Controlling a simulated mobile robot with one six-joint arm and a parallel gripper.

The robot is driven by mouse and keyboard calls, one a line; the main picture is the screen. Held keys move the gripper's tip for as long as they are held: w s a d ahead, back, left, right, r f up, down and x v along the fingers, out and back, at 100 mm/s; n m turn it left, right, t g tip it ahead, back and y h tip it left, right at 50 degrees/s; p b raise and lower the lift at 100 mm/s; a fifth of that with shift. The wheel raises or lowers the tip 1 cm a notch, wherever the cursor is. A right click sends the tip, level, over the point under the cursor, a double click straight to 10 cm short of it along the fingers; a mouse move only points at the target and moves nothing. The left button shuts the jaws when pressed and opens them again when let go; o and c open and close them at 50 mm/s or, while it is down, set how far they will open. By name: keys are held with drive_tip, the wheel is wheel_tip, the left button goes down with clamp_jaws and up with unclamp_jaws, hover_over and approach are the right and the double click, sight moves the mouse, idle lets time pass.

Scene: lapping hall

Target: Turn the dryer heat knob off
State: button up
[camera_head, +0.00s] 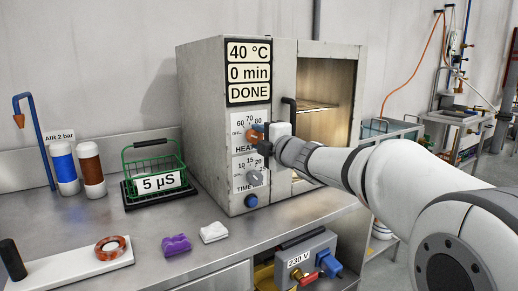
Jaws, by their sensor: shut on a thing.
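The dryer (200,120) stands on the steel bench, with its door side open at the right and a lit interior. Its display (249,72) reads 40 °C, 0 min, DONE. The orange heat knob (252,134) sits on the upper dial, labelled HEAT, with 60, 70 and 80 marks above it. My gripper (262,133) reaches in from the right and is shut on the heat knob. Its dark fingers and the wrist cover part of the dial, so the knob's exact setting is hard to read.
A grey timer knob (254,178) and a blue button (250,201) sit below. A dark door handle (289,110) is close to my wrist. A green basket (153,163), bottles (91,168) and cloths (176,245) are on the bench. A 230 V box (305,262) hangs below.

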drive_tip(key=shift+a+n+b, duration=0.1)
drive_tip(key=shift+n+b, duration=0.65)
drive_tip(key=shift+n, duration=0.65)
drive_tip(key=o, duration=1)
drive_tip(key=shift+s, duration=0.15)
drive_tip(key=p+v, duration=0.1)
drive_tip(key=v, duration=0.6)
drive_tip(key=shift+s+d, duration=0.25)
drive_tip(key=shift+d, duration=0.05)
drive_tip(key=shift+r, duration=0.1)
